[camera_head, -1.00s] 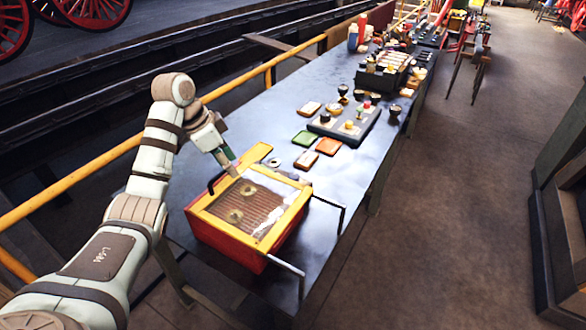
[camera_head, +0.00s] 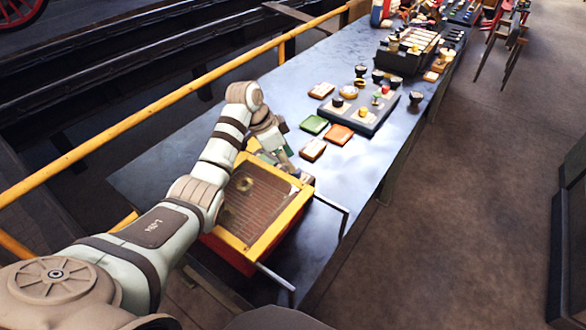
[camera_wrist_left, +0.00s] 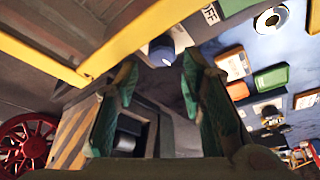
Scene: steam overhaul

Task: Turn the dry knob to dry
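The red and yellow box (camera_head: 238,246) with a clear, ribbed top stands at the near end of the dark table. In the left wrist view its yellow frame (camera_wrist_left: 150,32) crosses the upper left. A small blue-grey round knob (camera_wrist_left: 165,52) shows just beyond my left fingertips; I cannot read a "dry" mark on it. A white tag reading "OFF" (camera_wrist_left: 210,14) is near it. My left gripper (camera_head: 290,170) is at the box's far right side. In the wrist view its green fingers (camera_wrist_left: 158,75) are apart with nothing clearly between them. My right gripper is out of view.
A green card (camera_head: 314,124), an orange card (camera_head: 338,134) and a grey board with knobs (camera_head: 372,122) lie beyond the box. A metal bar handle (camera_head: 335,203) juts from its right side. A yellow rail (camera_head: 150,117) runs along the table's left.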

